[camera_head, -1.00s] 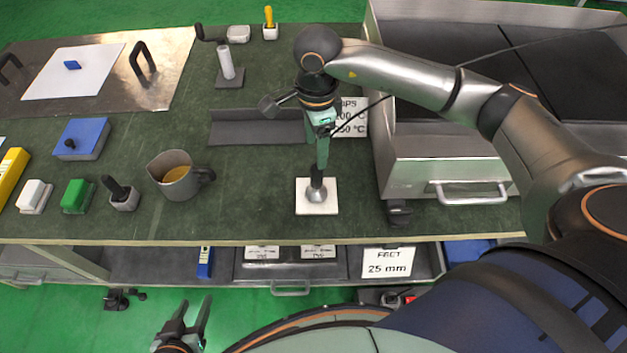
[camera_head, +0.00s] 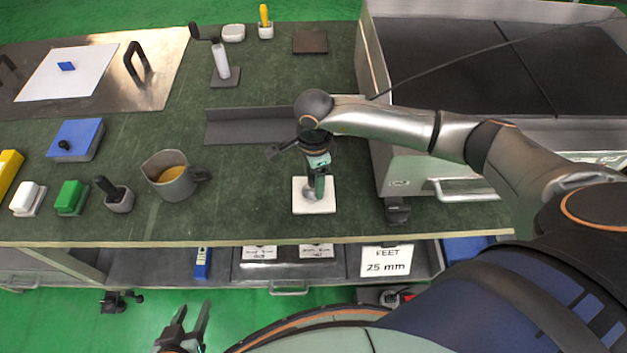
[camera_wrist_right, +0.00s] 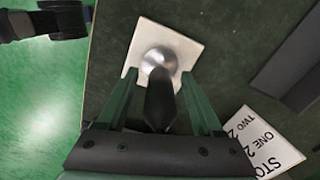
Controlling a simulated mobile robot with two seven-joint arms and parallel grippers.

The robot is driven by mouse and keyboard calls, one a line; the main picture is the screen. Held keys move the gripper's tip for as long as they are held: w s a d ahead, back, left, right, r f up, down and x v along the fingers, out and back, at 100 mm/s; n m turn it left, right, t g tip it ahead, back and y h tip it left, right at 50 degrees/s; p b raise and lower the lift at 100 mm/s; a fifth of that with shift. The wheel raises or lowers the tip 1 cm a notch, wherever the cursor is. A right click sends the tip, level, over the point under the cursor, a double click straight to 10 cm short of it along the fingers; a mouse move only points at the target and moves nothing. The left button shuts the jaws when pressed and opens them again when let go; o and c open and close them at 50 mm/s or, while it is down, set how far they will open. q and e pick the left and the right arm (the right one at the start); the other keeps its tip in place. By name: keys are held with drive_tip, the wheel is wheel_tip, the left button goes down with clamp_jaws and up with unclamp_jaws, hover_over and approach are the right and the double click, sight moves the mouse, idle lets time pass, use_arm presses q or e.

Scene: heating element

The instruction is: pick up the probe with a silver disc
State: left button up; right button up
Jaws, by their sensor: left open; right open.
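The probe's silver disc (camera_wrist_right: 160,60) rests on a white square tile (camera_wrist_right: 188,44), and its dark handle (camera_wrist_right: 160,102) points toward my right gripper. In the head view the disc (camera_head: 311,192) and the tile (camera_head: 314,208) are near the table's front edge, partly covered by the gripper. My right gripper (camera_wrist_right: 160,95) is open, with one green finger on each side of the handle and a gap visible beside it. It also shows in the head view (camera_head: 318,188), pointing down over the tile. My left gripper (camera_head: 190,322) is open and empty, low in front of the table.
A grey jug (camera_head: 174,182) stands left of the tile. A dark angled strip (camera_head: 250,128) lies behind the gripper. A large metal box with a handle (camera_head: 470,189) stands to the right. A printed card (camera_wrist_right: 262,140) lies near the tile. The table between jug and tile is clear.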

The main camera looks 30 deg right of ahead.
clamp_jaws()
idle(0.5)
